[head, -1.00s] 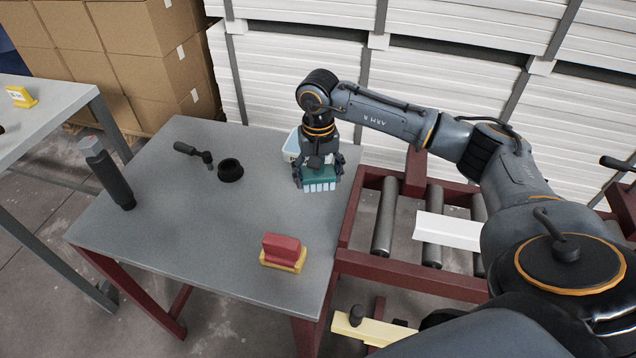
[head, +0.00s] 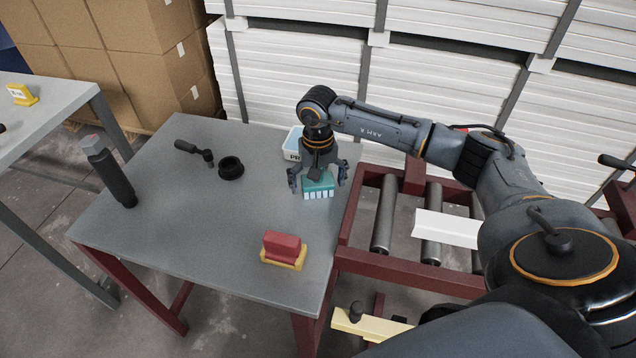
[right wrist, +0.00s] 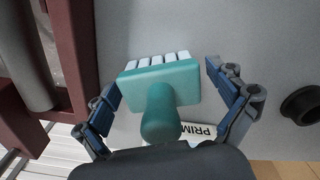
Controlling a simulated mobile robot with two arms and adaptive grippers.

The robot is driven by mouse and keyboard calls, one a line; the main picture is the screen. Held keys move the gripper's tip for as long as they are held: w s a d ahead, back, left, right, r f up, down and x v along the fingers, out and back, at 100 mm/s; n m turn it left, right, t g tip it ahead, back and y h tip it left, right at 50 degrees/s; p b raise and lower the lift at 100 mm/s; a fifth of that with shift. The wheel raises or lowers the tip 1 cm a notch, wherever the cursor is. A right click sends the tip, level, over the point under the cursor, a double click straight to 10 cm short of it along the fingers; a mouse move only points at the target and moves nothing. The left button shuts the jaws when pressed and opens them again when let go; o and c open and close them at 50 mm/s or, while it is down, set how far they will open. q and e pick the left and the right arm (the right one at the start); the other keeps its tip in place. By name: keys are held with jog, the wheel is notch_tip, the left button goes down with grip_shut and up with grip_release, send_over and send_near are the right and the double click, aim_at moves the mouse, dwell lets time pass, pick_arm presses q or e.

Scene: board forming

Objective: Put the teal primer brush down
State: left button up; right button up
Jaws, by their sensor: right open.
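The teal primer brush (head: 318,187) rests on the grey table (head: 200,240) near its right edge, its pale bristles toward the front. In the right wrist view the brush (right wrist: 161,85) lies between the fingers, with its rounded handle toward the camera. A white and light-blue primer tray (head: 291,143) stands just behind, partly hidden by the gripper. My left gripper is not in view.
A red block in a yellow holder (head: 283,250) stands at the table's front right. A black ring (head: 231,168), a dark-handled tool (head: 195,152) and a dark cylinder (head: 108,172) are farther left. A roller conveyor (head: 383,215) adjoins the right. The table's middle is clear.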

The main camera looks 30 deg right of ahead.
jog(key=shift+r, duration=0.5)
notch_tip(320, 180, up, 11)
jog(key=shift+r+b, duration=0.15)
jog(key=shift+b, duration=0.6)
